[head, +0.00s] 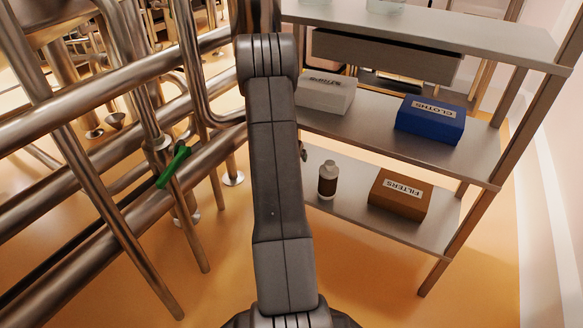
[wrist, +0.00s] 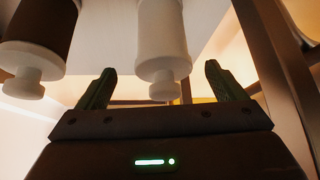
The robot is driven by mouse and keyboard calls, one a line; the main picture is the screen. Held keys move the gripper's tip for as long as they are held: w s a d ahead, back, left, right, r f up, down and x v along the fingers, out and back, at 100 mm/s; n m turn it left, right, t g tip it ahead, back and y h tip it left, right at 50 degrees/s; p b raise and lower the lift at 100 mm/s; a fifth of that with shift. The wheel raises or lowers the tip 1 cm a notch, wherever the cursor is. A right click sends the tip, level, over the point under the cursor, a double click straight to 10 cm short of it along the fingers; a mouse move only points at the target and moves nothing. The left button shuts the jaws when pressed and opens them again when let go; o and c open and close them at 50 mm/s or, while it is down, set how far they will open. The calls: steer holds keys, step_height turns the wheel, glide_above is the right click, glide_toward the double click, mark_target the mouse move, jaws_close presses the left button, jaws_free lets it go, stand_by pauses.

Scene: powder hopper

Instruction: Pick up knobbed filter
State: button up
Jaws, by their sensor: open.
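In the wrist view a white cylinder (wrist: 162,32) with a small white knob at its lower end in the picture shows between and beyond my fingers. A brown cylinder (wrist: 42,22) with a white collar and white knob is to its left. The task's knobbed filter could be either one; I cannot tell which. My gripper (wrist: 158,78) is open, its two green fingers apart, with nothing seen held. I cannot tell the gap to the white cylinder. In the head view my arm hides the gripper. A brown bottle-like thing (head: 327,182) with a pale top stands on the lower shelf.
The lower shelf (head: 345,203) also bears a brown FILTERS box (head: 400,195). The middle shelf holds a white box (head: 326,95) and a blue CLOTHS box (head: 430,118). Metal pipes (head: 95,150) with a green handle (head: 173,166) crowd the left. Floor shows between pipes and shelves.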

steer(key=x, duration=0.5)
steer(key=shift+s+a, duration=0.1)
steer(key=shift+a, duration=0.15)
steer(key=c, duration=1.1)
